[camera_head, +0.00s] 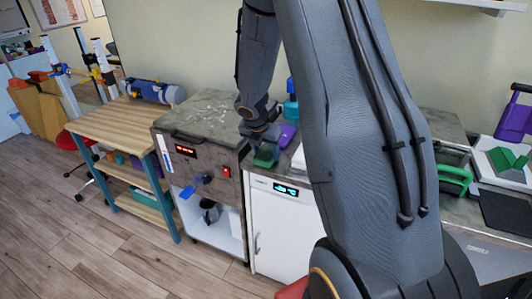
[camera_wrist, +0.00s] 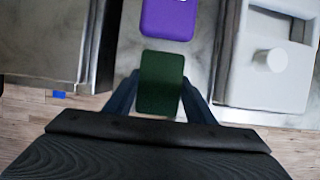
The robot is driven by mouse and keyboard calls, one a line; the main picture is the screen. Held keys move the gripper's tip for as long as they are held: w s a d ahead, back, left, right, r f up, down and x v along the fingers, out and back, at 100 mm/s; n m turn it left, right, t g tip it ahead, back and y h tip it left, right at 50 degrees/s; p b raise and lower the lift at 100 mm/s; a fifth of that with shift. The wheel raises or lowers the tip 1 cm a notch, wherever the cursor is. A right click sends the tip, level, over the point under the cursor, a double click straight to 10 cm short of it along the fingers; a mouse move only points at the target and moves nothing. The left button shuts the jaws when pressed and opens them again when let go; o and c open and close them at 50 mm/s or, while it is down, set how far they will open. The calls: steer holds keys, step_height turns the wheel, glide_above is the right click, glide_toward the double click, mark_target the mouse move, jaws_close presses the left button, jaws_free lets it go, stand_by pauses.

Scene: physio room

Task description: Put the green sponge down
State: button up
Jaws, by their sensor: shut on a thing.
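The green sponge (camera_head: 265,157) is in my gripper (camera_head: 264,149), near the front edge of the grey worktop (camera_head: 277,164), beside the dark machine. In the wrist view the sponge (camera_wrist: 161,84) is a dark green block between my two blue-grey fingers, which close on its sides. The worktop (camera_wrist: 134,45) shows below and around it. I cannot tell whether the sponge touches the worktop or hangs just above it.
A purple block (camera_wrist: 168,18) lies just beyond the sponge. A teal bottle (camera_head: 291,107) stands behind. The dark machine (camera_head: 203,125) with a red display is on the left. A white fixture with a knob (camera_wrist: 265,65) is close on the right. The worktop strip between is narrow.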

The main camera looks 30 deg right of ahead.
steer(key=shift+f, duration=0.15)
steer(key=o, duration=1.1)
steer(key=shift+r, duration=0.3)
steer(key=v, duration=1.1)
steer(key=s+a+m+y, duration=0.1)
steer(key=s+a+m, duration=0.6)
steer(key=s+m, duration=0.3)
steer(key=s+a+m+g+y, duration=0.1)
steer(key=s+a+m+y, duration=0.1)
steer(key=s+a+m, duration=0.4)
steer(key=s+m, duration=0.4)
steer(key=m, duration=0.5)
steer(key=shift+a+f+m, duration=0.2)
steer(key=shift+a+m, duration=0.1)
steer(key=shift+a, duration=0.05)
